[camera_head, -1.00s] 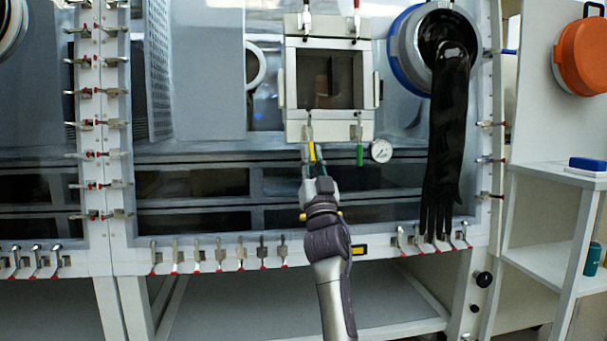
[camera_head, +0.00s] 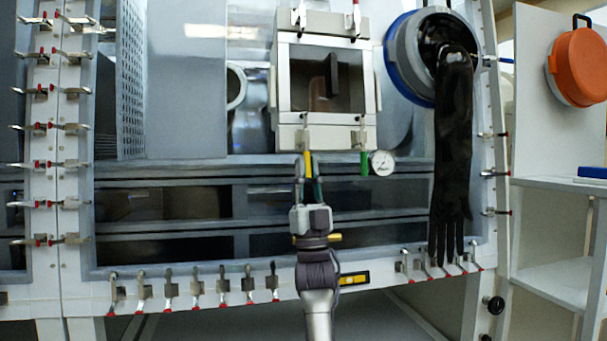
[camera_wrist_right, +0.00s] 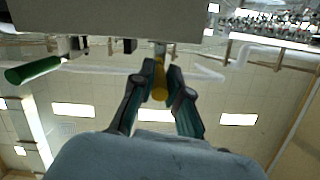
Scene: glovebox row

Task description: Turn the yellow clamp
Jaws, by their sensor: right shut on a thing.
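The yellow clamp (camera_head: 308,163) hangs handle-down below the small framed window box (camera_head: 297,134) in the head view. My right gripper (camera_head: 308,182) reaches up from below with its fingers on either side of the yellow handle. In the right wrist view the yellow handle (camera_wrist_right: 159,80) sits between the two fingertips of my gripper (camera_wrist_right: 160,84), which is shut on it. The handle points towards the palm there. A green-handled clamp (camera_head: 364,162) hangs just to the right and also shows in the wrist view (camera_wrist_right: 33,70). My left gripper is not in view.
A round gauge (camera_head: 382,163) is right of the green clamp. A black glove (camera_head: 453,150) hangs from a port farther right. Small red-tipped clamps (camera_head: 197,288) line the lower frame.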

